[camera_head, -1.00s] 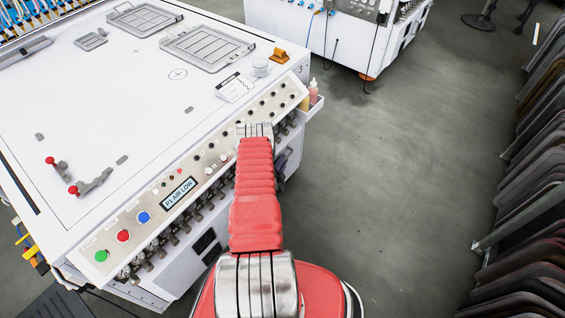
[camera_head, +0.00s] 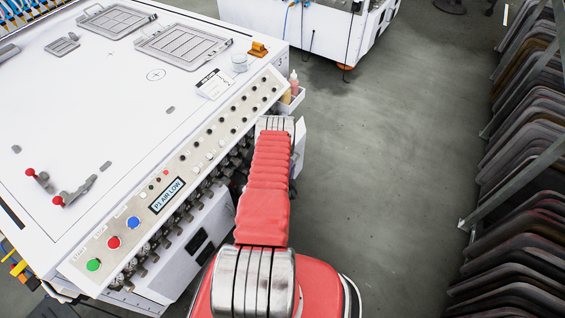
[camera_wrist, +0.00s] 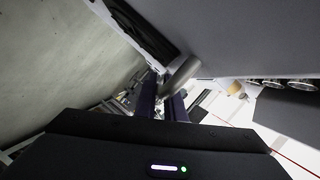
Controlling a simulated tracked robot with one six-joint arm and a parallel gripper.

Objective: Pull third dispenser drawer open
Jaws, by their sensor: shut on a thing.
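My gripper (camera_wrist: 172,108) is shut on a grey metal bar handle (camera_wrist: 184,72) in the wrist view. The handle runs up to a pale grey panel (camera_wrist: 240,35), apparently the drawer front. In the head view my red arm hides the gripper and the handle. A white drawer-like part (camera_head: 299,142) shows just right of my arm, standing out from the machine's front. How far it is open, and which drawer in the row it is, I cannot tell.
The white machine (camera_head: 110,110) has a sloping control panel (camera_head: 215,140) with knobs above a row of dark fittings. A small holder with bottles (camera_head: 294,92) hangs at its corner. Clear floor (camera_head: 390,170) lies to the right, then a rack of dark curved panels (camera_head: 525,200).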

